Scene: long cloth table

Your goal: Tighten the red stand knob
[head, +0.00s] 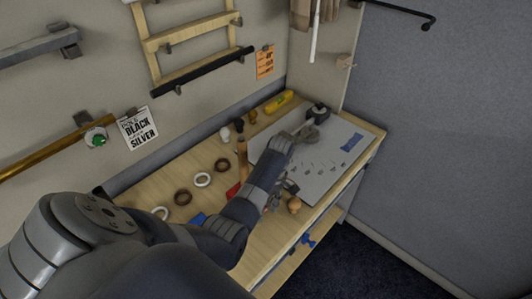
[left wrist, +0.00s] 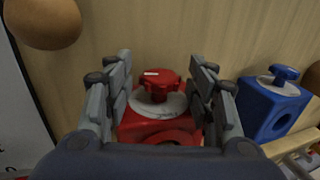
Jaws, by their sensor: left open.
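The red stand knob (left wrist: 160,84) is a lobed red knob with a small white mark. It sits over a pale round disc on a red stand (left wrist: 135,125) in the left wrist view. My left gripper (left wrist: 161,70) is open, with one finger on each side of the knob and gaps to both. The lower part of the stand is partly hidden by my gripper. In the head view my left arm reaches over the table, and the gripper (head: 287,189) is small and partly hidden there. I cannot make out the knob in the head view. My right gripper is not in view.
A blue stand with a blue knob (left wrist: 285,74) is right of the red one. A wooden ball (left wrist: 43,20) is at upper left, near a grey board (head: 325,165). Brown and white rings (head: 203,179) lie on the wooden table (head: 155,190). A wall stands behind.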

